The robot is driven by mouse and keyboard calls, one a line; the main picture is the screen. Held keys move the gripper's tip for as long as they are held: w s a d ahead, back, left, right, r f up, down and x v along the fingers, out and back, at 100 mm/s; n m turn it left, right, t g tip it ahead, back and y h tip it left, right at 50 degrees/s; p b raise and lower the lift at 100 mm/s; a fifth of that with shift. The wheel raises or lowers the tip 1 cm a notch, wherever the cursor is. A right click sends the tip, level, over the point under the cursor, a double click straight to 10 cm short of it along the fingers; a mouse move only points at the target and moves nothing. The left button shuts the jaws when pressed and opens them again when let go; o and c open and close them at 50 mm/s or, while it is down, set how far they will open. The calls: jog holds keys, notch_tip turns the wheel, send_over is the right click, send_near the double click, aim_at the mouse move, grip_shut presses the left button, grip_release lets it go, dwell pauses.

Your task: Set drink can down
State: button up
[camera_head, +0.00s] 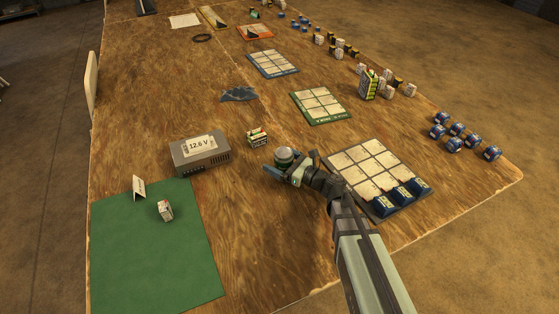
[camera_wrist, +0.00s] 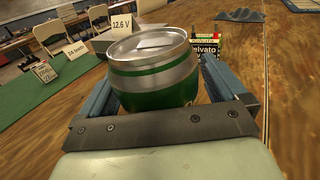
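The drink can (camera_head: 284,157) is green with a silver top. In the wrist view the can (camera_wrist: 154,70) stands upright between the two fingers of my gripper (camera_wrist: 165,100), which look closed on its sides. In the head view my gripper (camera_head: 288,170) is over the wooden table, left of the grid tray. The can's base is hidden, so I cannot tell whether it touches the table.
A grey 12.6 V box (camera_head: 200,155) and a small battery pack (camera_head: 257,137) stand left of the can. A grid tray (camera_head: 350,165) with several blue blocks lies to the right. A green mat (camera_head: 160,250) covers the front left. Bare wood lies in front of my gripper.

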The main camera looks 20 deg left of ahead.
jog(key=shift+r, duration=0.2)
jog(key=v, duration=1.2)
